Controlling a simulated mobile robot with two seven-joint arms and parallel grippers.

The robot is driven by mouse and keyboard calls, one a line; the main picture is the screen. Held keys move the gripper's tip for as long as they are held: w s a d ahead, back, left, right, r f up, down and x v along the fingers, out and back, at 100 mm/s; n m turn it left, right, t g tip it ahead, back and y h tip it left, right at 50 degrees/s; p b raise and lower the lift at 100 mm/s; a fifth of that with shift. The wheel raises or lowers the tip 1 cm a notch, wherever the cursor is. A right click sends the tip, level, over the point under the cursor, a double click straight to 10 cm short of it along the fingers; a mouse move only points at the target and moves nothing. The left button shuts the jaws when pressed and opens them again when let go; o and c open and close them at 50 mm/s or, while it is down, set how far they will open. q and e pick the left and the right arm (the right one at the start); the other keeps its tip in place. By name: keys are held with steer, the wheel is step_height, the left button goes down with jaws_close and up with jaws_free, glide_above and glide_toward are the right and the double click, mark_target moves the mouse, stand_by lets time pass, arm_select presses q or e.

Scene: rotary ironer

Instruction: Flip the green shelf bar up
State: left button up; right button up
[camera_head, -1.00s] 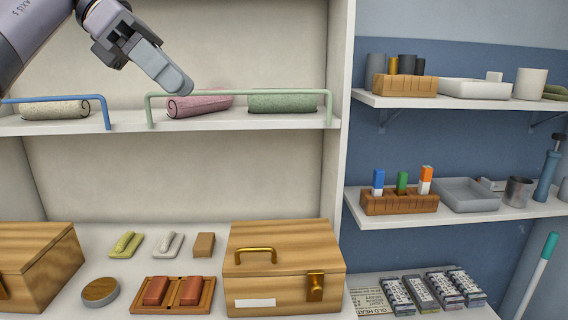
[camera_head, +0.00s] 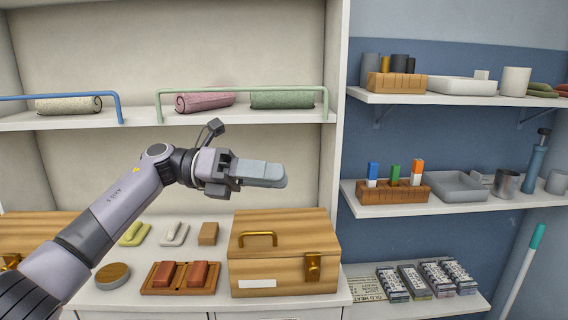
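The green shelf bar (camera_head: 240,90) is a thin rail with a bent leg at each end. It runs across the front of the upper shelf (camera_head: 140,117), passing in front of a rolled pink towel (camera_head: 205,101) and a rolled green towel (camera_head: 282,99). Its legs come down to the shelf's front edge. My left gripper (camera_head: 268,175) is in front of and below that shelf, pointing right, apart from the bar. Its grey fingers show as one block, look shut, and hold nothing visible. My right gripper is out of view.
A blue bar (camera_head: 119,108) stands left of the green one, by a cream towel (camera_head: 69,105). Below are a wooden box with a brass handle (camera_head: 283,270), a tray with red blocks (camera_head: 180,278) and small items. A divider (camera_head: 335,150) and side shelves are right.

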arm_select(q)
steer(key=s+a+f+n+t+y, duration=0.2)
steer(key=a+f+n+t+y, duration=0.1)
steer(key=f+n+t, duration=1.1)
steer(key=s+a+f+n+t+y, duration=0.3)
steer(key=f+n+t, duration=0.4)
steer(key=f+n, duration=0.8)
steer(key=s+a+f+n+g+y, duration=0.3)
steer(key=s+a+f+n, duration=0.3)
steer(key=s, duration=0.5)
steer(key=s+a+f+n+g+y, duration=0.4)
steer(key=s+a+f+n+y, duration=0.1)
steer(key=s+f+n, duration=0.5)
steer(key=shift+s+a+f+n+g+y, duration=0.35)
steer(key=shift+f+y, duration=0.25)
steer(key=shift+f, duration=0.25)
